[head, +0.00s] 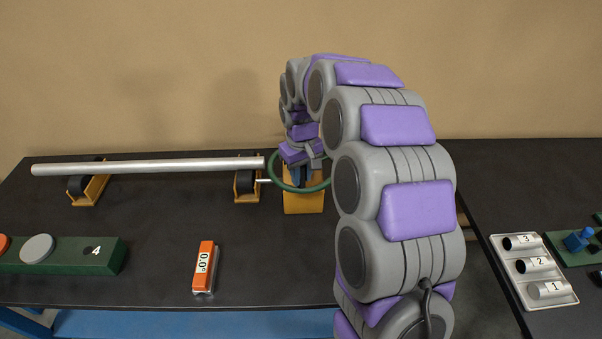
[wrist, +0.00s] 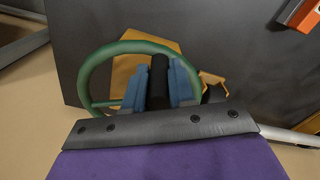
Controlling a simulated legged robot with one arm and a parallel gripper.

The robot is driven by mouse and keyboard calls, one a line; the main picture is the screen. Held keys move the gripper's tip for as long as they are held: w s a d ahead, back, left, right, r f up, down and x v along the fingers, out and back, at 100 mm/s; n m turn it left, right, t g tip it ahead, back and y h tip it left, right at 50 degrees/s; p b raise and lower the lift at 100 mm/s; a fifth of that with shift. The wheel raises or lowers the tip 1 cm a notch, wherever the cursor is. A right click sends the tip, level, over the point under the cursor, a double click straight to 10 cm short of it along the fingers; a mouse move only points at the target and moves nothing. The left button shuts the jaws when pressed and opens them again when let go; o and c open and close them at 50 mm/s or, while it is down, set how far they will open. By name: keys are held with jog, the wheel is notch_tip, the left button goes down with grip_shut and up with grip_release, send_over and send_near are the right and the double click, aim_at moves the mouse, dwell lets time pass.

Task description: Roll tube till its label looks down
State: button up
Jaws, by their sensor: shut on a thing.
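The silver tube (head: 150,166) lies level across the back left of the bench, on two black rollers in yellow stands (head: 90,190). No label shows on its visible side. In the wrist view the wheel's rim (wrist: 84,80) surrounds my blue fingers. My gripper (wrist: 159,78) is shut on the wheel's upright black handle (wrist: 158,68). In the head view my arm partly hides the gripper (head: 303,172) and the wheel's right side.
An orange device reading 0.0 (head: 204,268) lies at the bench's front middle. A green block marked 4 (head: 105,258) with discs is at front left. A tray (head: 565,297) with several numbered cylinders is at right. The bench between tube and orange device is clear.

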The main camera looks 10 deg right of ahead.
aim_at(329, 175)
grip_shut()
jog(key=shift+d, duration=0.1)
jog(key=n+p, duration=0.1)
jog(key=d+n+p, duration=0.1)
jog(key=p, duration=0.1)
jog(key=shift+s+d+r, duration=0.15)
jog(key=shift+s+d, duration=0.1)
jog(key=shift+s, duration=0.05)
jog(key=d+n+p, duration=0.2)
jog(key=n+p, duration=0.1)
jog(key=shift+p, duration=0.3)
jog(key=d+n+p, duration=0.2)
jog(key=shift+w+n+p, duration=0.3)
jog(key=shift+w+p, duration=0.05)
jog(key=shift+w, duration=0.05)
jog(key=d+n+p, duration=0.1)
jog(key=w+n+p, duration=0.1)
jog(key=shift+d+n, duration=0.35)
jog(key=shift+n, duration=0.05)
jog(key=shift+w+d+p, duration=0.3)
jog(key=shift+d+p, duration=0.1)
jog(key=shift+p, duration=0.15)
